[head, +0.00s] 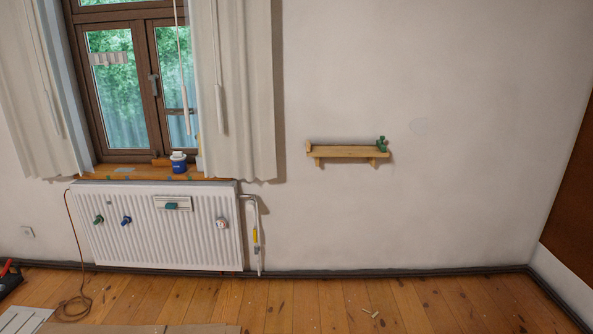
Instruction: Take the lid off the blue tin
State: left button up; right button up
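The blue tin (179,168) stands upright on the wooden window sill (140,173), in front of the window and just left of the right curtain. A white top (178,156) sits on the tin; at this size I cannot tell whether it is the lid alone or has something else on it. Neither of my grippers shows in the head view.
A white radiator (160,228) with small items on its front is below the sill. Curtains (238,100) hang on both sides of the window. A small wooden shelf (347,152) is on the wall. Cardboard (195,329) lies on the plank floor; the floor at right is mostly clear.

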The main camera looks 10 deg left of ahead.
aim_at(177, 154)
jog(key=i+j+u, duration=0.1)
jog(key=i+u, duration=0.25)
jog(key=i, duration=1.7)
